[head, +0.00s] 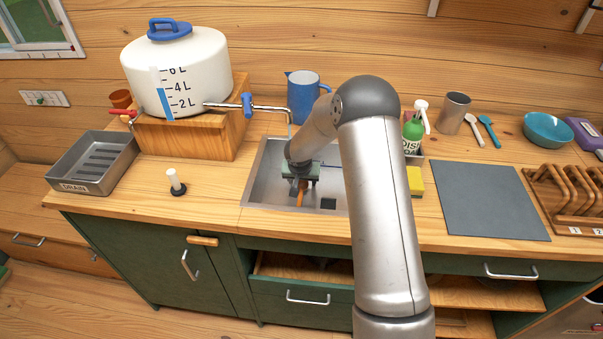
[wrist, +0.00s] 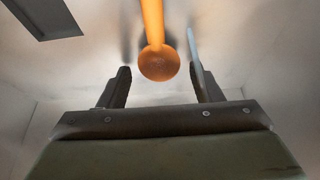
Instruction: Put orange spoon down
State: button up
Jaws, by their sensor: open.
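The orange spoon (head: 300,197) is in the metal sink (head: 262,187), under my gripper (head: 300,185). The fingers are apart, with clear space on both sides of the spoon.
A dark square drain (head: 328,204) is in the sink floor. The sink walls surround my gripper. A blue jug (head: 303,95) stands behind, a green soap bottle (head: 413,129) and yellow sponge (head: 415,181) to the right. A grey mat (head: 490,200) lies bare further right.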

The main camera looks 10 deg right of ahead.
aim_at(300, 198)
jog(key=shift+r+p, duration=0.2)
jog(key=shift+p, duration=0.25)
jog(key=b+v, duration=0.3)
jog(key=v, duration=1.4)
jog(key=s+d+r+n+g, duration=0.1)
jog(key=s+r, duration=0.1)
jog(key=s, duration=1)
jog(key=s+d+r+n+g, duration=0.1)
jog(key=s+r+g, duration=0.1)
jog(key=s, duration=1.1)
jog(key=shift+d+r+n, duration=0.15)
jog(key=shift+r+n, duration=0.15)
jog(key=shift+r, duration=0.5)
jog(key=shift+o, duration=0.5)
jog(key=s+f+n+g+y, duration=0.1)
jog(key=s, duration=0.7)
jog(key=shift+s+a, duration=0.25)
jog(key=shift+a, duration=0.25)
